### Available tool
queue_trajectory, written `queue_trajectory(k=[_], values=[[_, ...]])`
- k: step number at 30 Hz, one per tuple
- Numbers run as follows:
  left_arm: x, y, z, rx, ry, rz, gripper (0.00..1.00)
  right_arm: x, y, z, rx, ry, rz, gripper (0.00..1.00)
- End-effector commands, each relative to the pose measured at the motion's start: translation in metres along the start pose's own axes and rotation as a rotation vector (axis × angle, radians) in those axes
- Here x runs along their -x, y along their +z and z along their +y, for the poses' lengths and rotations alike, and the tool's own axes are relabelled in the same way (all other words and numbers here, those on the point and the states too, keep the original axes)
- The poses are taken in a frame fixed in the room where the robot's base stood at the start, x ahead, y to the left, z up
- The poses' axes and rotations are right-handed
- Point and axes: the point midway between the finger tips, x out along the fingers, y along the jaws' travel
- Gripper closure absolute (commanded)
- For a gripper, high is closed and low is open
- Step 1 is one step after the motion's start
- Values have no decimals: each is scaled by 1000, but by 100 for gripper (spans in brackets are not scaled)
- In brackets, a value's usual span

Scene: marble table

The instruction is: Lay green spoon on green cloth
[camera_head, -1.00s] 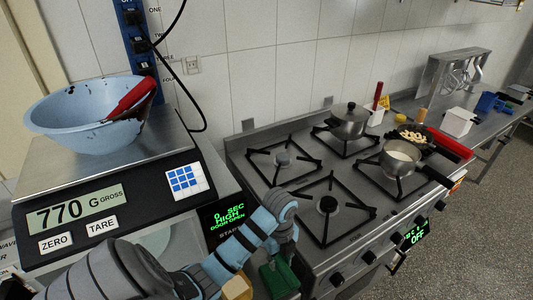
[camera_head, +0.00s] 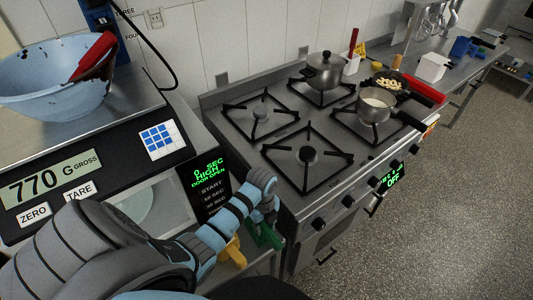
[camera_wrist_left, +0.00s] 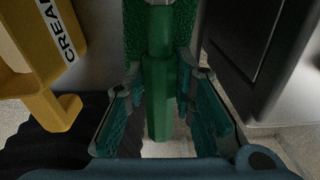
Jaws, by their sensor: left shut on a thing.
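My left gripper (camera_head: 268,212) is beside the front left corner of the stove, low by the counter edge. In the left wrist view, my left gripper (camera_wrist_left: 162,85) is shut on the green spoon (camera_wrist_left: 158,105), whose smooth green handle runs between the fingers. A textured green cloth (camera_wrist_left: 134,32) shows behind and on both sides of the spoon at the top of that view. I cannot tell whether spoon and cloth touch. In the head view, only a green patch (camera_head: 266,237) shows below the gripper. My right gripper is not in view.
A yellow container marked CREAM (camera_wrist_left: 38,60) is close left of the gripper; it also shows in the head view (camera_head: 233,251). The stove (camera_head: 300,190) stands to the right, with pots at its back. A scale (camera_head: 60,195) with a blue bowl (camera_head: 45,85) is at left.

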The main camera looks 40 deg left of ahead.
Motion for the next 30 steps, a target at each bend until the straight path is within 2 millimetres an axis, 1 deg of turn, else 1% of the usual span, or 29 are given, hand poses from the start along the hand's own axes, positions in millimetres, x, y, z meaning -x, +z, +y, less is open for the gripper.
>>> queue_trajectory(k=[6, 7, 10, 11, 19, 22, 26, 30], values=[[-2, 0, 0, 1, 0, 0, 100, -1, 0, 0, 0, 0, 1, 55], [-2, 0, 0, 1, 0, 0, 75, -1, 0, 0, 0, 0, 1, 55], [-2, 0, 0, 0, 0, 0, 59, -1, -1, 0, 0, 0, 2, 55], [-2, 0, 0, 0, 0, 0, 57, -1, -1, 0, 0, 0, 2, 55], [-1, 0, 0, 0, 0, 0, 57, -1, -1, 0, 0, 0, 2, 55], [2, 0, -1, 0, -1, 0, 57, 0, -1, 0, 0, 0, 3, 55], [14, -1, -3, -4, -2, 0, 57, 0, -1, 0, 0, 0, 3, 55], [31, -3, -5, -10, -3, -1, 57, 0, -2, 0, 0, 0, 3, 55]])
